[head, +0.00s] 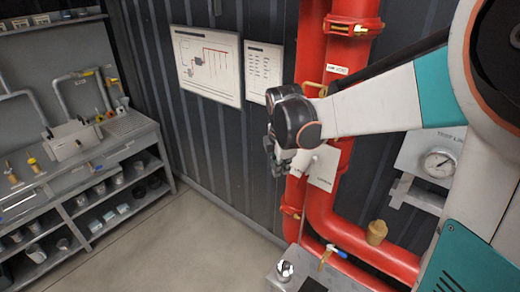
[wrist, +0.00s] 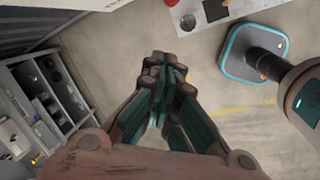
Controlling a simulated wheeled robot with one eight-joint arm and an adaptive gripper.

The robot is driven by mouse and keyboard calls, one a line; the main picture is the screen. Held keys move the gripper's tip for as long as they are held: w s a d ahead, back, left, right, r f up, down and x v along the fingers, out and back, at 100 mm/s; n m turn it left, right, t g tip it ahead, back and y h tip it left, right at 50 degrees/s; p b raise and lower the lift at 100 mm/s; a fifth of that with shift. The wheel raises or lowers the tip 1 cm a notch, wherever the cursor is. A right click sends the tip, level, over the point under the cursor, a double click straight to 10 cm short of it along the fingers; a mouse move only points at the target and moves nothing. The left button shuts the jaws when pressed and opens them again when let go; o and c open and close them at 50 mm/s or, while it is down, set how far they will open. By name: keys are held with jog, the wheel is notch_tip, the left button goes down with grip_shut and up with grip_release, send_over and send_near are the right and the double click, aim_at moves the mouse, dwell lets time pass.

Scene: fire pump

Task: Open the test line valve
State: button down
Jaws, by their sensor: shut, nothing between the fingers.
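Red pipes (head: 319,215) run down the dark wall and bend right near the floor in the head view. A small valve with a blue lever and brass body (head: 327,256) sits at the lower pipe. I cannot tell for sure whether it is the test line valve. In the wrist view my gripper (wrist: 164,62) is shut and empty, over bare floor.
A grey workbench (head: 80,160) with pipe fittings and shelves stands at left. White wall charts (head: 207,64) hang behind. The floor (head: 190,245) between bench and pipes is clear.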

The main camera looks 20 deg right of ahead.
aim_at(306, 175)
jog(key=w+d+f, duration=0.1)
jog(key=d+f, duration=0.3)
jog(key=f, duration=0.3)
jog(key=shift+w+d+f, duration=0.25)
jog(key=shift+w+d, duration=0.05)
